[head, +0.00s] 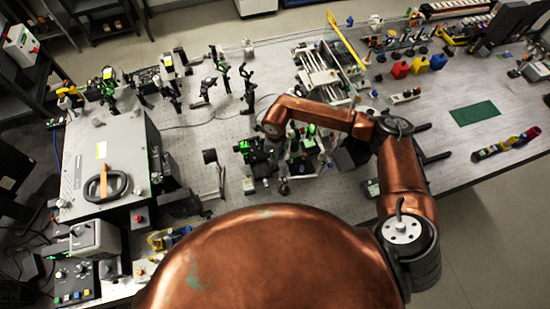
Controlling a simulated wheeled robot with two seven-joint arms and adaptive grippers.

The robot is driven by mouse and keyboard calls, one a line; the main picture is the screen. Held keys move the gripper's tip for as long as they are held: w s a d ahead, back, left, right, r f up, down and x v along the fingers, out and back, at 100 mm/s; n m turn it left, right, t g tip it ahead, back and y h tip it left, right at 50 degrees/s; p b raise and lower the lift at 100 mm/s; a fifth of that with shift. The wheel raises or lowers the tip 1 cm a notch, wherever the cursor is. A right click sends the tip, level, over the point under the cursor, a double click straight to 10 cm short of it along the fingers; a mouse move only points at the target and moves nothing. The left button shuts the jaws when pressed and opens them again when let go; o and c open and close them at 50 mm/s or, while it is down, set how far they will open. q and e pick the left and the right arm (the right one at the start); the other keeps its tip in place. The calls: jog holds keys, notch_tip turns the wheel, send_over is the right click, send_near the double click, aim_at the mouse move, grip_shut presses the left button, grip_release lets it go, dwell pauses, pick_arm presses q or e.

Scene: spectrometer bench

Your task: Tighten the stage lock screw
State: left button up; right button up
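My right arm (400,185) reaches over the bench from the right and bends back to the left. Its wrist end (276,124) hangs above a cluster of black stage parts with green marks (255,152) near the bench's front middle. My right gripper (284,165) points down there among dark parts. Its fingers are too small and dark to tell whether they are open or shut, or touching anything. I cannot make out the stage lock screw. My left gripper is not in view.
A large grey instrument box (110,150) with a black handle stands at the left. Optic posts (245,85) stand behind the stage. Red, yellow and blue bottles (400,69) and a green mat (475,113) are at the right, where the bench is fairly clear.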

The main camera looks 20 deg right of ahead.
grip_shut()
